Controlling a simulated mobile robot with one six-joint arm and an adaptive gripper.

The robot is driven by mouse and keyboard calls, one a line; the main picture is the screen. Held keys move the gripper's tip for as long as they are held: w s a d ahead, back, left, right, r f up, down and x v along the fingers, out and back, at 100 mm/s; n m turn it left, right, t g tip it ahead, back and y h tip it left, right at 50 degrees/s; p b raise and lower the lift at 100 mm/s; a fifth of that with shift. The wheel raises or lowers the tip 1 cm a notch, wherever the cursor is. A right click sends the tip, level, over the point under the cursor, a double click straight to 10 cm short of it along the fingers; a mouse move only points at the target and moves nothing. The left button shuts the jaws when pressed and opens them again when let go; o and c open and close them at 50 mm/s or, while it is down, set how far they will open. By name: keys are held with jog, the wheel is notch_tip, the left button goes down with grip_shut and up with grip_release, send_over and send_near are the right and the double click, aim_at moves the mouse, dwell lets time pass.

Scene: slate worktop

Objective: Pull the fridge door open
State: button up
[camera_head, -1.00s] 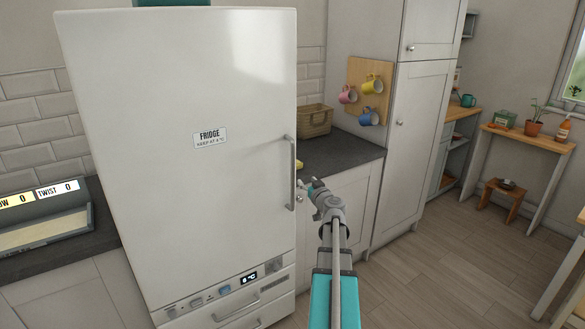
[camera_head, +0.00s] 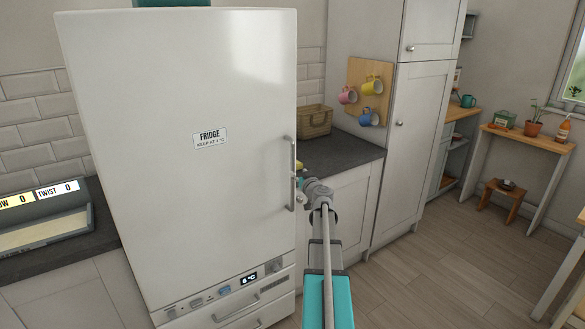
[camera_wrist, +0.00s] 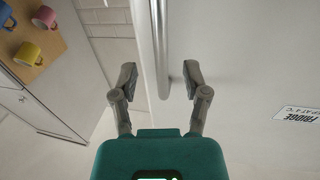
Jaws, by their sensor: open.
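Contact with the handle cannot be made out. The label also shows in the wrist view (camera_wrist: 302,118).
A dark worktop (camera_head: 345,154) with a wicker basket (camera_head: 314,121) stands right of the fridge. Mugs hang on a wooden board (camera_head: 356,75) beyond it. A tall cabinet (camera_head: 415,140) stands farther right. The wooden floor (camera_head: 420,280) in front is clear.

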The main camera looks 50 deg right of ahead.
aim_at(293, 167)
jog(key=x, duration=0.6)
jog(key=shift+w+d, duration=0.1)
jog(key=shift+w, duration=0.15)
grip_shut()
